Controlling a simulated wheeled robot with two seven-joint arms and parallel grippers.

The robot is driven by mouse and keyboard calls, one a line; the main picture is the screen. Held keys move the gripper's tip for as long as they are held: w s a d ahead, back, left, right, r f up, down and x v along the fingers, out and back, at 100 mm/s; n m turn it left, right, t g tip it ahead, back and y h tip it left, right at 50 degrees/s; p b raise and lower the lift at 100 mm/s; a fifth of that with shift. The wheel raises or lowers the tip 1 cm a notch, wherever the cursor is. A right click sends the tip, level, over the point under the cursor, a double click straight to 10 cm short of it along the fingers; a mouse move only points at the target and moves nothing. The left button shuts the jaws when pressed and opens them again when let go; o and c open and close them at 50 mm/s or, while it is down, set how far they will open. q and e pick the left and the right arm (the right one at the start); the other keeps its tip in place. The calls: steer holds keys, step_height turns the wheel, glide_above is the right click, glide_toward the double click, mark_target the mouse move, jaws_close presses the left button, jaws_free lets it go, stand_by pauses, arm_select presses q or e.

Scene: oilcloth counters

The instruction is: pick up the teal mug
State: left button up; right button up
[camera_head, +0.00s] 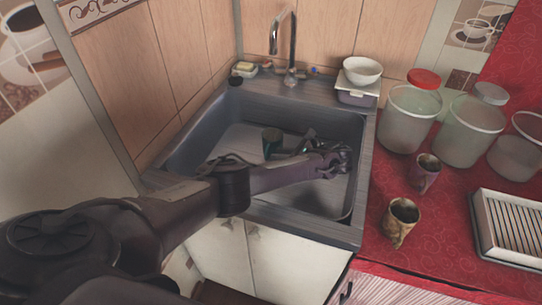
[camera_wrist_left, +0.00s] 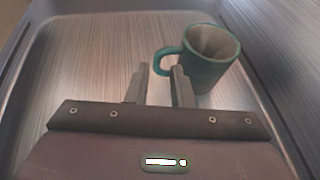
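The teal mug (camera_wrist_left: 208,62) stands upright in the sink, seen just ahead of my left gripper in the left wrist view. Its handle (camera_wrist_left: 160,61) points left, and in the picture lies just beyond the gap between the fingers. In the head view the mug (camera_head: 271,141) is small and dark near the sink's middle. My left gripper (camera_wrist_left: 158,85) is open with nothing between its fingers. The right finger overlaps the mug's lower left side in the picture; contact cannot be told. In the head view this gripper (camera_head: 295,147) reaches in the sink. My right gripper is not in view.
The sink rim (camera_head: 290,225) surrounds the arm, with a faucet (camera_head: 291,45) behind. A white bowl (camera_head: 362,70) sits at the sink's back right corner.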

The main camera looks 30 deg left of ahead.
mark_target(271, 147)
arm_select(q)
steer(key=shift+f, duration=0.5)
steer(key=shift+x, duration=3.95)
steer(key=shift+s+r, duration=0.15)
steer(key=shift+s, duration=0.05)
jaws_close()
